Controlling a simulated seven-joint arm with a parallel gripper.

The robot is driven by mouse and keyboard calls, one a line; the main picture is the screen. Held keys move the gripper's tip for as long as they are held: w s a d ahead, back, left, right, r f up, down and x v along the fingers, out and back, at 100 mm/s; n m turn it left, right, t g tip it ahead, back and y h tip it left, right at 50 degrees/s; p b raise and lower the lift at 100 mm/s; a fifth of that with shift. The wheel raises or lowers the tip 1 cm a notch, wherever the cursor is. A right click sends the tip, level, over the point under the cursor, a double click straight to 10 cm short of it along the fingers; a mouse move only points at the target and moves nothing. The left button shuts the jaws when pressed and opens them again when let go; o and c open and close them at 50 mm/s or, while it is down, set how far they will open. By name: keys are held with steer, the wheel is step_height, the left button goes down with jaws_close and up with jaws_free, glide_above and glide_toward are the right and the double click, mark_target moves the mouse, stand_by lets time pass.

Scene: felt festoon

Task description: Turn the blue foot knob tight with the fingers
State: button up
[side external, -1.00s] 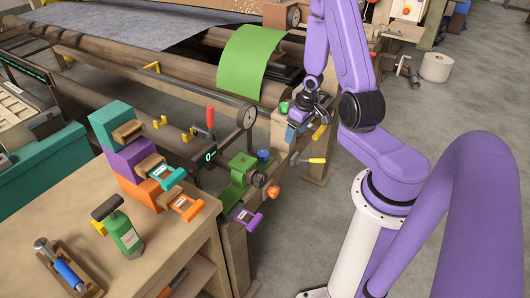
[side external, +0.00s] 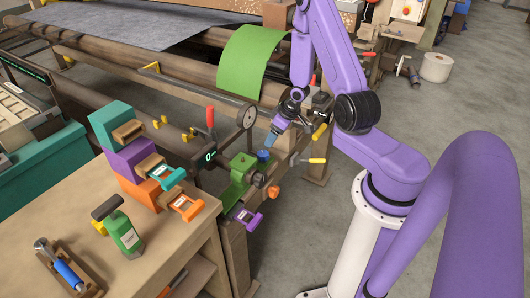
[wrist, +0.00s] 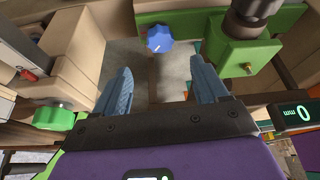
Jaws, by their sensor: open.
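The blue foot knob (side external: 263,155) sits beside the top of a green bracket (side external: 240,172) in the side view. In the wrist view the knob (wrist: 160,39) is a lobed blue disc with a white mark, at the top centre. My gripper (wrist: 160,84) is open, its two blue ribbed fingers apart with nothing between them. The knob lies ahead of the fingertips, roughly in line with the gap, and is not between them. In the side view my gripper (side external: 268,145) is tilted just above and close to the knob; I cannot tell whether it touches.
A green knob (wrist: 54,118) shows at left in the wrist view. A display reading 0 mm (wrist: 296,114) is at right. In the side view, a red upright handle (side external: 210,122), a round gauge (side external: 248,116) and a yellow-handled lever (side external: 316,160) stand nearby.

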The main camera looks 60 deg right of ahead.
mark_target(264, 153)
steer(key=x, duration=1)
steer(key=shift+f, duration=0.2)
steer(key=c, duration=1.1)
